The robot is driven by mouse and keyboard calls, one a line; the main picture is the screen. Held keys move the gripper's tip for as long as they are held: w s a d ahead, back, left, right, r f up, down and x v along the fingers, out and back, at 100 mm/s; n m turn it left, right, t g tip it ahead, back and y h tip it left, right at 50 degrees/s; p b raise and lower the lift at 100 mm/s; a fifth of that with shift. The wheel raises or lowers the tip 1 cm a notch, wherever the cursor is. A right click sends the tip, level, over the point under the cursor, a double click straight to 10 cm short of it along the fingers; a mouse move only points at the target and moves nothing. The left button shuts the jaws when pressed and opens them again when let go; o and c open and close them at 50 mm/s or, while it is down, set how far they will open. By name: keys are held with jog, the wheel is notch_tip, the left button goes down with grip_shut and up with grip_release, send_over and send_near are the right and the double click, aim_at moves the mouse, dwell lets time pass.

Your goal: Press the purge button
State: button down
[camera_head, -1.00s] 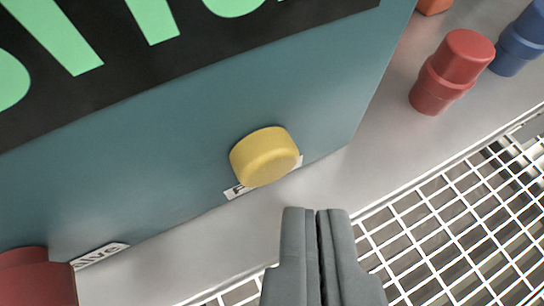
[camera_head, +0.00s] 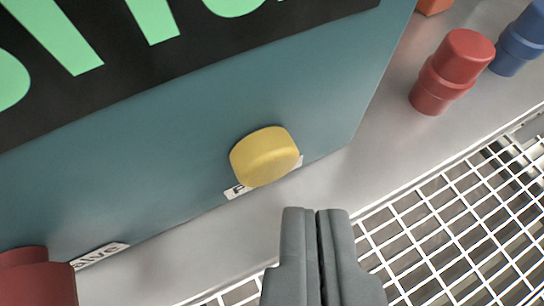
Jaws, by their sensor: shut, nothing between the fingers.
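A round yellow button (camera_head: 264,157) stands out from the lower part of a teal panel (camera_head: 200,130), near the middle of the view. A white label (camera_head: 238,191) sits behind and below it; only a letter or so shows, so I cannot read whether it says purge. My gripper (camera_head: 315,211) is shut and empty, its fingertips below and slightly right of the yellow button in the picture. A gap shows between the fingertips and the button.
A dark red part (camera_head: 38,278) beside a label ending in "alve" is at the lower left. A red capped cylinder (camera_head: 452,72) and a blue one (camera_head: 520,42) stand on the grey surface at the upper right. White wire grating (camera_head: 450,235) fills the lower right.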

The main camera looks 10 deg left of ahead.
jog(key=shift+w, duration=0.1)
jog(key=shift+w+a, duration=0.2)
jog(key=shift+w, duration=0.05)
jog(key=shift+w+a, duration=0.2)
jog(key=shift+w, duration=0.1)
dwell(0.9)
dwell(0.4)
jog(key=shift+s+d, duration=0.4)
jog(key=shift+s, duration=0.25)
jog(key=shift+s, duration=0.1)
jog(key=s+d, duration=0.1)
jog(key=s, duration=0.1)
jog(key=s+d, duration=0.1)
jog(key=s, duration=0.1)
jog(key=shift+d, duration=0.35)
dwell(0.5)
